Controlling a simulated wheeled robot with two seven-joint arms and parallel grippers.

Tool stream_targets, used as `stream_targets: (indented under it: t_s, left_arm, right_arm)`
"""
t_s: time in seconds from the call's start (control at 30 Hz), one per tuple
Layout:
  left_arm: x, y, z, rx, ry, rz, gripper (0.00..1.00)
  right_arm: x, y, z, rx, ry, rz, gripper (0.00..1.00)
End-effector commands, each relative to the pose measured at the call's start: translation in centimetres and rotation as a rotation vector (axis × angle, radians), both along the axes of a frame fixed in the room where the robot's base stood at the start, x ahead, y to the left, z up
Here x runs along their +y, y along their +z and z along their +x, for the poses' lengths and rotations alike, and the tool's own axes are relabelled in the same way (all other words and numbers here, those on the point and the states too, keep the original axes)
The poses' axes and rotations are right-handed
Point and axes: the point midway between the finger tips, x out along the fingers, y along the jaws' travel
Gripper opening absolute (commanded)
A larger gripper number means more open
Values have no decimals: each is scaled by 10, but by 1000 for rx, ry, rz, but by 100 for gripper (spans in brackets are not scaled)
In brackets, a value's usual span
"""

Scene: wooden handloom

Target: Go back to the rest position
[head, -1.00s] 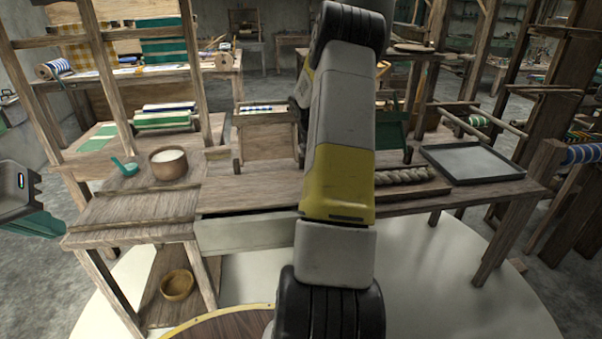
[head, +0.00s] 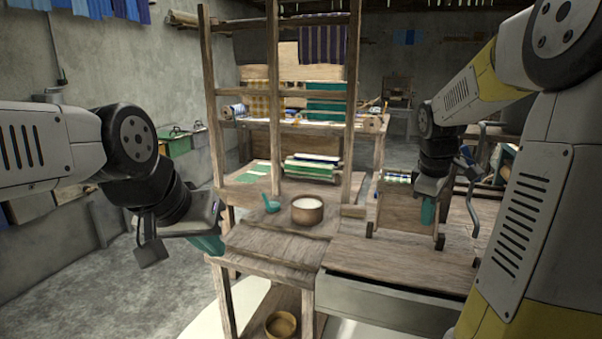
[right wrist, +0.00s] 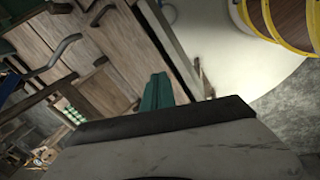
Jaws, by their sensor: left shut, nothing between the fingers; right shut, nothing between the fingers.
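My left gripper (head: 210,245) is at the left of the head view, its teal fingers shut and empty, in the air to the left of the wooden loom frame (head: 207,90). My right gripper (head: 428,212) hangs fingers down in front of the small wooden box at the right part of the bench, shut and empty. Its teal fingers also show closed together in the right wrist view (right wrist: 157,92). Neither gripper holds anything. Whether the right fingertips touch the bench cannot be told.
A bowl of white stuff (head: 307,211) and a teal ladle (head: 272,204) stand on the bench (head: 380,258). An empty wooden bowl (head: 281,325) is on the lower shelf. Folded cloths (head: 312,167) lie behind. Floor at the left is free.

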Motion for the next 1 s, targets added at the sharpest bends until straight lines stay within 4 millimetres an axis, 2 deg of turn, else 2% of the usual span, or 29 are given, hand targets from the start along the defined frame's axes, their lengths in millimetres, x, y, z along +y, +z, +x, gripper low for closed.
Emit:
stream_targets:
  t_s: [0.03, 0.2, 0.3, 0.4, 0.5, 0.7, 1.0]
  left_arm:
    - [0, 0, 0, 0, 0, 0, 0]
    - [0, 0, 0, 0, 0, 0, 0]
    - [0, 0, 0, 0, 0, 0, 0]
    - [0, 0, 0, 0, 0, 0, 0]
    - [0, 0, 0, 0, 0, 0, 0]
    - [0, 0, 0, 0, 0, 0, 0]
    - [0, 0, 0, 0, 0, 0, 0]
  right_arm:
    - [22, 17, -17, -50, -59, 36, 0]
    - [82, 46, -76, -180, -291, 206, 0]
    - [112, 54, -111, -234, -419, 324, 0]
    - [134, 55, -142, -267, -532, 437, 0]
    - [150, 53, -165, -281, -617, 529, 0]
    - [163, 49, -184, -283, -695, 613, 0]
    - [163, 49, -184, -283, -695, 613, 0]
